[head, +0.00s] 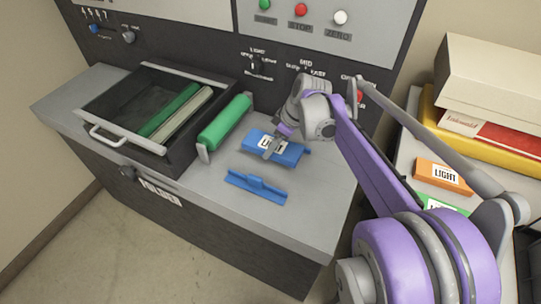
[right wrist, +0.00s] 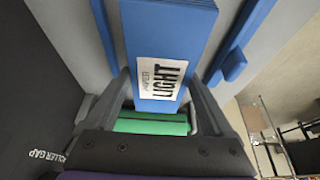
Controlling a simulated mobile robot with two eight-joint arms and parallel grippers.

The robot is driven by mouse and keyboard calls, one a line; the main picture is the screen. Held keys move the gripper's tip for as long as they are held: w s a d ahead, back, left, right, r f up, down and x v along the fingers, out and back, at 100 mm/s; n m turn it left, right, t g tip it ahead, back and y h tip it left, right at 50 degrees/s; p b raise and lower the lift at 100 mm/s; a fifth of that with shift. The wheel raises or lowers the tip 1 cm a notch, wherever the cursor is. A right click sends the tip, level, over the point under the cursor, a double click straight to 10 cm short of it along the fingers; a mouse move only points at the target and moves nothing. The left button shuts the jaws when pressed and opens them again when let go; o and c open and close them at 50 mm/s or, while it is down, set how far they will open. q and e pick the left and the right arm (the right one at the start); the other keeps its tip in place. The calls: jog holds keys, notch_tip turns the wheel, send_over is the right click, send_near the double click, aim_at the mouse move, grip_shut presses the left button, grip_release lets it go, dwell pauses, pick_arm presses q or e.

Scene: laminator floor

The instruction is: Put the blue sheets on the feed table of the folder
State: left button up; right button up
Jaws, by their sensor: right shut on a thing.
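The blue sheets (head: 286,156) are a flat blue stack with a white LIGHT label, over the grey top of the folder (head: 318,186). In the right wrist view the blue sheets (right wrist: 170,35) run lengthwise between two blue guide rails (right wrist: 231,60). The nearer blue rail (head: 257,187) lies in front of them in the head view. My right gripper (head: 274,145) is shut on the sheets; its fingers (right wrist: 160,105) are on either side of the stack. I cannot tell whether the stack touches the surface. My left gripper is not in view.
A green roller (head: 225,122) stands left of the sheets, beside an open dark box (head: 120,142) with a handle. A control panel (head: 230,30) rises behind. At the right, a shelf holds an orange LIGHT pack (head: 441,172), a green pack (head: 440,204) and boxes (head: 490,80).

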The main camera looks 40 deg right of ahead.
aim_at(275, 153)
jog(key=shift+w+f, duration=0.1)
jog(key=shift+f, duration=2.35)
jog(key=shift+f+b, duration=0.1)
jog(key=shift+b, duration=0.2)
jog(key=o, duration=1.4)
jog(key=shift+r, duration=0.4)
jog(key=p+v, duration=0.1)
jog(key=v, duration=1)
jog(key=shift+s+d+r, duration=0.1)
jog(key=shift+s+r, duration=0.05)
jog(key=shift+s, duration=0.1)
